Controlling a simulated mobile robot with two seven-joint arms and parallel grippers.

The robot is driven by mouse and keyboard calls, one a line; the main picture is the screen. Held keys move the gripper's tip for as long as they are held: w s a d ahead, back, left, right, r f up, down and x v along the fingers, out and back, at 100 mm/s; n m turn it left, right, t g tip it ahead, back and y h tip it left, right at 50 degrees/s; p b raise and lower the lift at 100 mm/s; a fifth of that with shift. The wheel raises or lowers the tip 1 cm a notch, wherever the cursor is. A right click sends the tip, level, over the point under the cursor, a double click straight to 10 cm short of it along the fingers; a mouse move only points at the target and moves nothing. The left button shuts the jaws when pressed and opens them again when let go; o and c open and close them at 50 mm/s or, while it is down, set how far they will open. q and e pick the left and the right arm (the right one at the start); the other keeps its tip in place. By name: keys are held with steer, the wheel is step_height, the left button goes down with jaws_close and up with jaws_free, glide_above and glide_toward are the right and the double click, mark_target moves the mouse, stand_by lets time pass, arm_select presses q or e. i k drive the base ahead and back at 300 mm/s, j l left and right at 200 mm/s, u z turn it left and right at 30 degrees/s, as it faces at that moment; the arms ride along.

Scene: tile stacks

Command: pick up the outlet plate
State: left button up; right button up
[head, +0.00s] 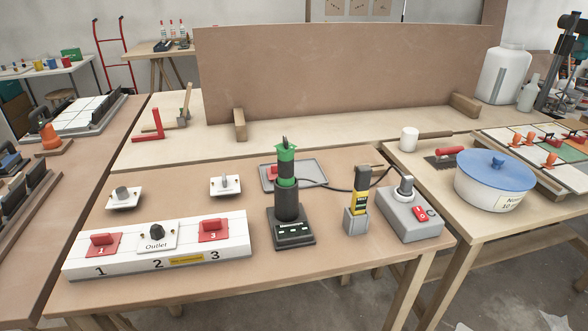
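The outlet plate (143,244) is a white square plate marked "Outlet" with a black knob on top. It sits at position 2 on a long white block (128,265) numbered 1, 2 and 3, in the head view's lower left. Neither of my grippers is in view.
Two white plates with grey knobs lie behind the block, one at left (124,204) and one at centre (226,190). Right of the block stand a black and green device (288,205), a yellow tool in a grey holder (357,218) and a grey box with a red switch (408,218).

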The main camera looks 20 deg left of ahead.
mark_target(157, 237)
steer(key=u, duration=1.5)
